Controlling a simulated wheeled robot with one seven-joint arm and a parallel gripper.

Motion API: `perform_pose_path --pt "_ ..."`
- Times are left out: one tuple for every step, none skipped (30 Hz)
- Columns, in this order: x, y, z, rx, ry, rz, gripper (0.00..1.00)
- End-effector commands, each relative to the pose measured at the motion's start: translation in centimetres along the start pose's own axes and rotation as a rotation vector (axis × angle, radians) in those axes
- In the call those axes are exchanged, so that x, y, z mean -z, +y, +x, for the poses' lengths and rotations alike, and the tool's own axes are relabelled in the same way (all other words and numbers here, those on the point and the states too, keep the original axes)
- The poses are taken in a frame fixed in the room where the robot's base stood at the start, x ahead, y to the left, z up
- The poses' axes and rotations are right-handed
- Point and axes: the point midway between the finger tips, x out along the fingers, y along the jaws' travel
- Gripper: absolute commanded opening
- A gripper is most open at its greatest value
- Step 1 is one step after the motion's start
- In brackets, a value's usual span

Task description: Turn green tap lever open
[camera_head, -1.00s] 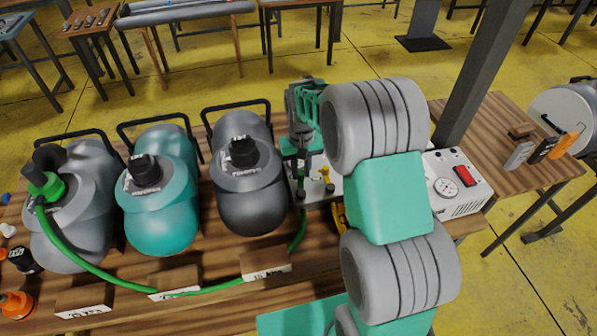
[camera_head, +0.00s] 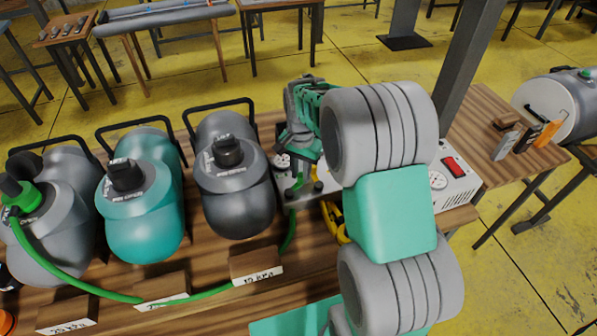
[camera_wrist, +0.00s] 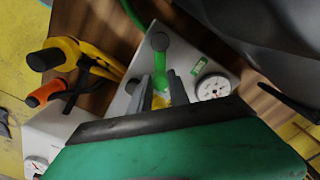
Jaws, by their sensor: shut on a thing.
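The green tap lever (camera_wrist: 159,57) has a round grey knob and stands over a pale metal panel (camera_wrist: 190,47) in the wrist view. My gripper (camera_wrist: 160,78) has its two grey fingers on either side of the lever's green arm, below the knob in the picture, and is shut on it. A yellow part (camera_wrist: 158,101) shows between the fingers, closer to the gripper body. In the head view my gripper (camera_head: 306,162) is tilted over the panel, and my arm hides much of the right side. The exact finger contact is hidden there.
A round gauge (camera_wrist: 213,87) is close to the right finger. A green hose (camera_head: 215,290) runs along the bench front. Dark grey (camera_head: 235,195) and teal (camera_head: 140,215) tanks stand left of my gripper. Yellow-handled pliers (camera_wrist: 75,52) lie beside the panel. A white box (camera_head: 458,185) stands right.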

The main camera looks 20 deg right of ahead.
Motion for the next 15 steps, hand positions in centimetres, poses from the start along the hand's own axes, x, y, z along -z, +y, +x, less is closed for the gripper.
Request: perform_pose_path --pt "0.01 0.06 -0.05 0.001 0.001 0.012 0.00" --pt "0.00 0.10 -0.06 0.001 0.001 0.020 0.00" --pt "-0.01 0.14 -0.07 0.001 0.001 0.029 0.00" --pt "-0.01 0.16 -0.08 0.001 0.001 0.035 0.00" --pt "-0.02 0.18 -0.09 0.001 0.001 0.039 0.00" --pt "-0.03 0.20 -0.09 0.001 0.001 0.043 0.00" --pt "-0.03 0.21 -0.10 0.001 0.001 0.046 0.00" --pt "-0.03 0.22 -0.10 0.001 0.001 0.048 0.00" --pt "-0.04 0.24 -0.10 0.001 0.001 0.050 0.00" --pt "-0.04 0.24 -0.10 0.001 0.001 0.051 0.00" --pt "-0.04 0.25 -0.10 0.001 0.001 0.051 0.00" --pt "-0.04 0.25 -0.10 0.001 0.001 0.052 0.00" --pt "-0.04 0.25 -0.10 0.001 0.001 0.052 0.00" --pt "-0.03 0.25 -0.10 0.001 0.001 0.052 0.00" --pt "-0.03 0.26 -0.10 0.001 0.001 0.052 0.00"
